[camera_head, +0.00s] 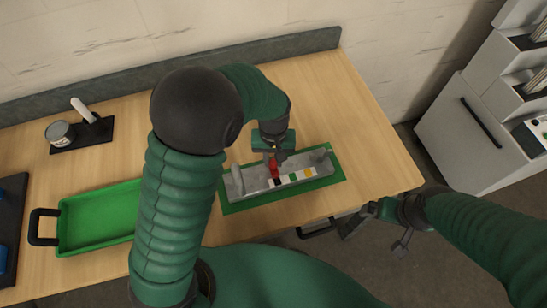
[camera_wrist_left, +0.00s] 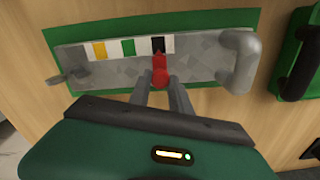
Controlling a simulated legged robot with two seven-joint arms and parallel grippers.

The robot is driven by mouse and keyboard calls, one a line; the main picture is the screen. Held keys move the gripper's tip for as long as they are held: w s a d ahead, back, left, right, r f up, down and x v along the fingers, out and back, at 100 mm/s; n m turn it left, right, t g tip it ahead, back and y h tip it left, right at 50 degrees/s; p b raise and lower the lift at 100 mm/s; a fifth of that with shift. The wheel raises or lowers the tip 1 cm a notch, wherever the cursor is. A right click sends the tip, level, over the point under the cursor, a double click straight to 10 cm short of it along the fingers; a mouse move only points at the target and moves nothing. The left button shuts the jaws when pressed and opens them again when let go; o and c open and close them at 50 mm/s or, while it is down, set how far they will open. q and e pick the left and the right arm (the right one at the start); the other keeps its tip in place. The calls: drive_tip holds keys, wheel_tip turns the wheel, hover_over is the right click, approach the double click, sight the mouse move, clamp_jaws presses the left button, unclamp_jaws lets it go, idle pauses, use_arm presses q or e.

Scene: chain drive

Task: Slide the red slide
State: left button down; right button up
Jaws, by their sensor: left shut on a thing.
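The red slide (camera_head: 274,169) sits on a grey metal fixture (camera_head: 309,167) that lies on a green mat (camera_head: 240,206). My left gripper (camera_head: 273,157) is above the fixture, shut on the red slide. In the left wrist view the red slide (camera_wrist_left: 160,68) is between the two fingertips, with its pointed end at the black mark (camera_wrist_left: 158,45). A green mark (camera_wrist_left: 128,47) and a yellow mark (camera_wrist_left: 99,51) lie on the white strip beside it. My right gripper (camera_head: 360,217) hangs off the table's front edge at the right; its jaws are too small to judge.
A green tray (camera_head: 68,236) with black handles stands left of the mat, partly hidden by my left arm. A can (camera_head: 59,133) and a white-handled tool (camera_head: 84,110) are at the back left. A grey cabinet (camera_head: 459,130) stands right of the table.

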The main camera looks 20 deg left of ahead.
idle(0.4)
use_arm(q)
drive_tip(key=shift+w+d+r, duration=0.15)
drive_tip(key=shift+w+d, duration=0.1)
drive_tip(key=shift+d, duration=0.05)
drive_tip(key=w+d+p, duration=0.1)
drive_tip(key=d, duration=0.1)
drive_tip(key=w+d+p, duration=0.1)
drive_tip(key=w+d, duration=0.1)
drive_tip(key=shift+w+d, duration=0.2)
drive_tip(key=shift+d, duration=0.2)
drive_tip(key=shift+w+d, duration=0.1)
drive_tip(key=shift+d, duration=0.15)
drive_tip(key=c, duration=1.2)
unclamp_jaws()
drive_tip(key=shift+a, duration=0.15)
